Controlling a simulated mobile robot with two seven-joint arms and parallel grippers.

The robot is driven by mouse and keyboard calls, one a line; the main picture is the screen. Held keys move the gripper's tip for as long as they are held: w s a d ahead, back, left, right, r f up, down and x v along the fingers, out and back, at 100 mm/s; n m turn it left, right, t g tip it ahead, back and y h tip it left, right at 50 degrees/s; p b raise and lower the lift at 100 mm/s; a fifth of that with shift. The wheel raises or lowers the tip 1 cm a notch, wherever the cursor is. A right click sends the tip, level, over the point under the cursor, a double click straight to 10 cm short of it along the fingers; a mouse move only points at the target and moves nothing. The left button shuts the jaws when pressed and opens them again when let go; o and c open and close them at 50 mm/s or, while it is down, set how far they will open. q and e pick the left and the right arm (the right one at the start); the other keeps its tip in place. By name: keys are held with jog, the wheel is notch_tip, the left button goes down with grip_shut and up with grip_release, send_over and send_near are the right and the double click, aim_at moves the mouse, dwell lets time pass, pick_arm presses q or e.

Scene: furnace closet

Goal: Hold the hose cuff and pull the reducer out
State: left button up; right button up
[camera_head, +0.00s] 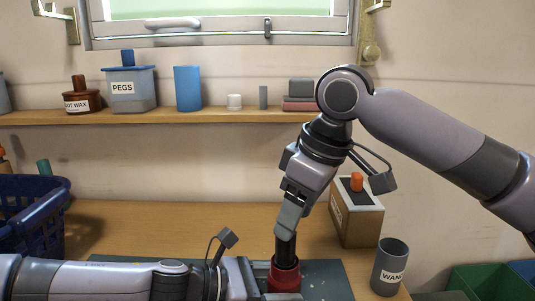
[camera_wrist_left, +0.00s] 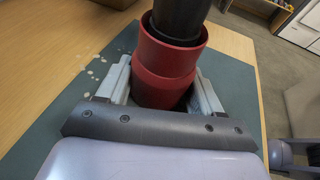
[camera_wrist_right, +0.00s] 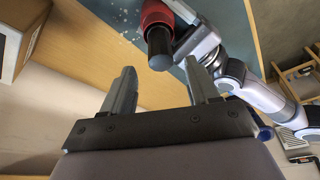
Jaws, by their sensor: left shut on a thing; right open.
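The red hose cuff (camera_head: 284,276) stands upright over the dark mat, and it fills the middle of the left wrist view (camera_wrist_left: 168,68). My left gripper (camera_head: 256,280) is shut on the cuff, one finger on each side. The black reducer (camera_head: 286,246) rises from the cuff's mouth; it also shows in the left wrist view (camera_wrist_left: 182,16) and the right wrist view (camera_wrist_right: 160,46). My right gripper (camera_wrist_right: 158,66) is open and empty, right above the reducer. In the right wrist view the reducer's end appears between the fingertips; whether they touch is unclear.
A grey WAND cup (camera_head: 390,268) and a box with an orange knob (camera_head: 357,220) stand to the right. A blue basket (camera_head: 30,218) is at the left. A shelf (camera_head: 220,117) with several containers runs behind. The bench (camera_head: 160,225) between basket and arms is clear.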

jog(key=shift+x, duration=2.65)
grip_shut()
jog(key=shift+r, duration=0.2)
jog(key=shift+r, duration=1.8)
jog(key=shift+r, duration=0.1)
jog(key=shift+r, duration=2.4)
